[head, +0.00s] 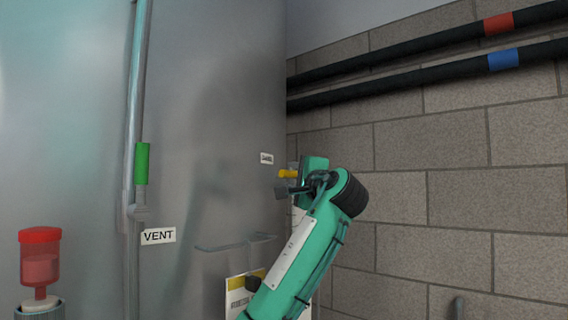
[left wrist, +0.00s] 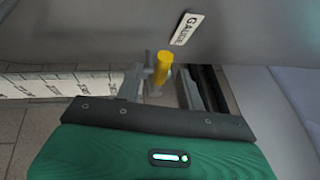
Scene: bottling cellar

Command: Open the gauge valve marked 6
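A valve with a yellow handle (head: 288,173) sits on the grey tank's right edge, below a small white label (head: 266,158). In the left wrist view the label reads GAUGE (left wrist: 187,28), and the yellow handle (left wrist: 162,64) stands near it. No figure 6 is readable. My left gripper (head: 283,190) is at the valve, just below the handle in the head view. In the left wrist view its two fingers (left wrist: 160,88) are apart, with the handle in line with the gap between them. Whether either finger touches the valve cannot be told. My right gripper is not in view.
The grey tank (head: 225,110) fills the left, with a vertical pipe carrying a green sleeve (head: 142,163) and a VENT label (head: 158,236). A red-topped vessel (head: 40,258) stands far left. A block wall (head: 450,140) with two dark pipes (head: 430,43) is at right.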

